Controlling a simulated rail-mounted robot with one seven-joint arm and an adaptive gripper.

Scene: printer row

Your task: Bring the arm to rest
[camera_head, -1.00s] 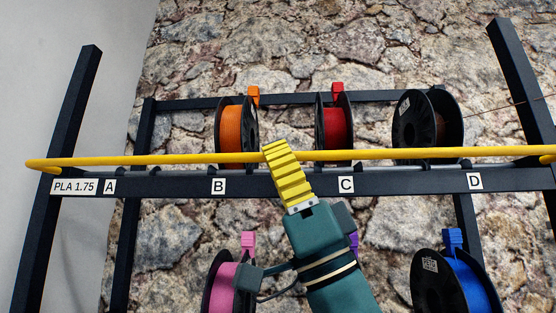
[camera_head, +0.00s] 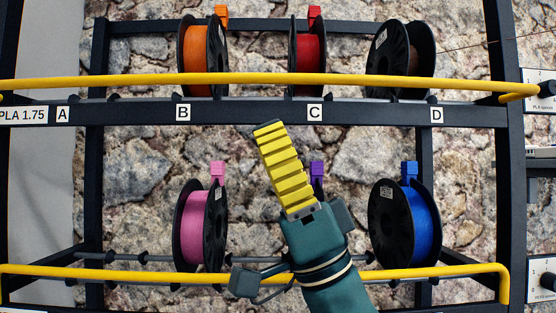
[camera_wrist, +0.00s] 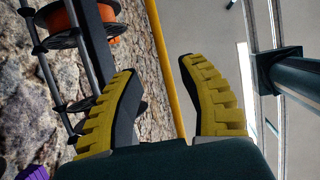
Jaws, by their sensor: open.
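My gripper (camera_wrist: 158,85) shows in the wrist view with its two yellow ribbed fingers spread apart and nothing between them. In the head view my gripper (camera_head: 268,128) points up and slightly left, in front of the rack (camera_head: 260,112), below its upper shelf between labels B and C. From there the fingers overlap, and they appear clear of the spools. My teal arm runs down to the lower edge of the picture.
The upper shelf holds an orange spool (camera_head: 195,60), a red spool (camera_head: 310,50) and a black-flanged spool (camera_head: 400,58). Below are a pink spool (camera_head: 195,225), a blue spool (camera_head: 420,225) and a purple clip (camera_head: 317,172). Yellow bars (camera_head: 130,83) cross the rack front. Printers (camera_head: 540,92) stand at right.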

